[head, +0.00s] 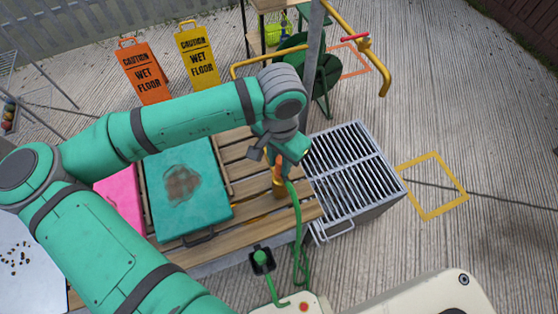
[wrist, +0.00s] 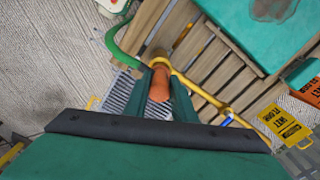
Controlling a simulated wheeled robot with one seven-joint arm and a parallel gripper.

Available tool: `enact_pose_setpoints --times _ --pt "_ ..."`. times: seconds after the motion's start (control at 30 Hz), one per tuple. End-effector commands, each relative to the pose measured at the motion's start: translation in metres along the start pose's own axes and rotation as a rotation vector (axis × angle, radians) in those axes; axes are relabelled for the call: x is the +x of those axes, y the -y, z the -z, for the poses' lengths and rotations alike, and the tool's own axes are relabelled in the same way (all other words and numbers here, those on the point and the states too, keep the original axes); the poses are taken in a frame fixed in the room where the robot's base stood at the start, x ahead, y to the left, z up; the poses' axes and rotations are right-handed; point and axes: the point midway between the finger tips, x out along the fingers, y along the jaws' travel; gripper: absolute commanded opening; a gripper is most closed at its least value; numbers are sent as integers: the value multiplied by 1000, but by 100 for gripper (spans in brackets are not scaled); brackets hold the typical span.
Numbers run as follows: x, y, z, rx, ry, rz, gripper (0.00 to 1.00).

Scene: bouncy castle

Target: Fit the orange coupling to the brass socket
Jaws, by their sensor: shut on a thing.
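My gripper (head: 282,162) points down over the right end of the slatted wooden bench and is shut on the orange coupling (wrist: 158,88). The coupling also shows between the fingers in the head view (head: 278,173). A green hose (head: 296,210) hangs from beside it and loops toward the front. A brass-coloured piece (head: 279,191) shows just under the coupling, and a brass ring (wrist: 160,63) shows at the coupling's far end in the wrist view. This looks like the brass socket. I cannot tell whether the two are joined or only overlap in view.
The wooden bench (head: 250,175) carries a teal lidded case (head: 205,205). A metal grate (head: 355,165) stands right of it. A yellow pipe (wrist: 205,98) with a blue part lies close to the fingers. Two wet-floor signs (head: 147,70) stand behind. Paving at right is open.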

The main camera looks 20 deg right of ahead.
Motion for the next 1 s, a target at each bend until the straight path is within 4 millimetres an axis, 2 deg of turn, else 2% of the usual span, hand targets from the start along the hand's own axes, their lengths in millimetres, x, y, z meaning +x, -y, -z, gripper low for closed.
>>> enact_pose_setpoints --times 1.0 --pt "10 1 -2 -3 0 0 4"
